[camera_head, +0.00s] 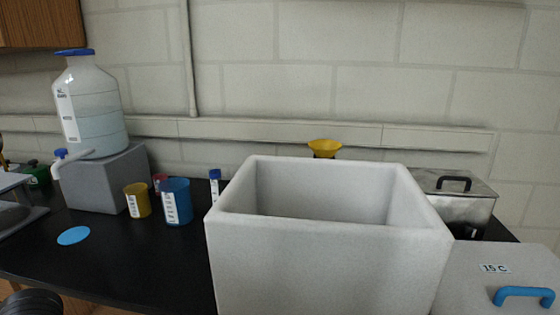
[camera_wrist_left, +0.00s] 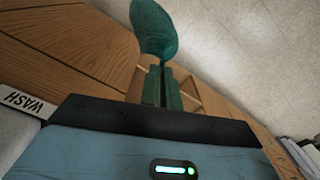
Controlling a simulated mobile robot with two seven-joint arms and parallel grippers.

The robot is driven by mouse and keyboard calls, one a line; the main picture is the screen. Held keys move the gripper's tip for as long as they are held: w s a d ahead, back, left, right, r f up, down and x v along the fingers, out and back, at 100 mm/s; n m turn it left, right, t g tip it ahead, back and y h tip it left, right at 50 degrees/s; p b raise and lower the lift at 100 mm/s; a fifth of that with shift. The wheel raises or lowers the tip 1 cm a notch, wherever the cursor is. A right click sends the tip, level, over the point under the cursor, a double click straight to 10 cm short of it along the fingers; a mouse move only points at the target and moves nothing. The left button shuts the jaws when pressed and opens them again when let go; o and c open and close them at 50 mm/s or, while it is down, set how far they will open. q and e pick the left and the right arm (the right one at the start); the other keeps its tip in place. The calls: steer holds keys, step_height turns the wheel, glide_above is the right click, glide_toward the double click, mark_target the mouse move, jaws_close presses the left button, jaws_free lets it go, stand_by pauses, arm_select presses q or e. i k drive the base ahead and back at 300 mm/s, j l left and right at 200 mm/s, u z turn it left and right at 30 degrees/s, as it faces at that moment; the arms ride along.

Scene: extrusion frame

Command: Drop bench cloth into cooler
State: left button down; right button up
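The cooler (camera_head: 330,265) is a large pale grey, speckled open box at the centre front of the head view. Its inside walls show, but its floor is hidden. My left gripper (camera_wrist_left: 160,75) shows in the left wrist view, its two green fingers close together. A dark green cloth (camera_wrist_left: 155,30) extends from the fingertips, pinched between them, above the floor beside wooden cabinet fronts. The left gripper does not show in the head view. My right gripper is in neither view.
A grey lid (camera_head: 490,275) marked "15 C" with a blue handle lies right of the cooler. A steel box (camera_head: 455,205) stands behind.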

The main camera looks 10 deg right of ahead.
mark_target(286, 236)
steer(key=k, duration=0.55)
steer(key=z, duration=1.65)
steer(key=k+j+z, duration=0.15)
steer(key=k+j, duration=0.15)
steer(key=j, duration=0.25)
steer(key=k+j, duration=0.2)
steer(key=j, duration=0.15)
steer(key=k+j, duration=0.15)
steer(key=j, duration=0.25)
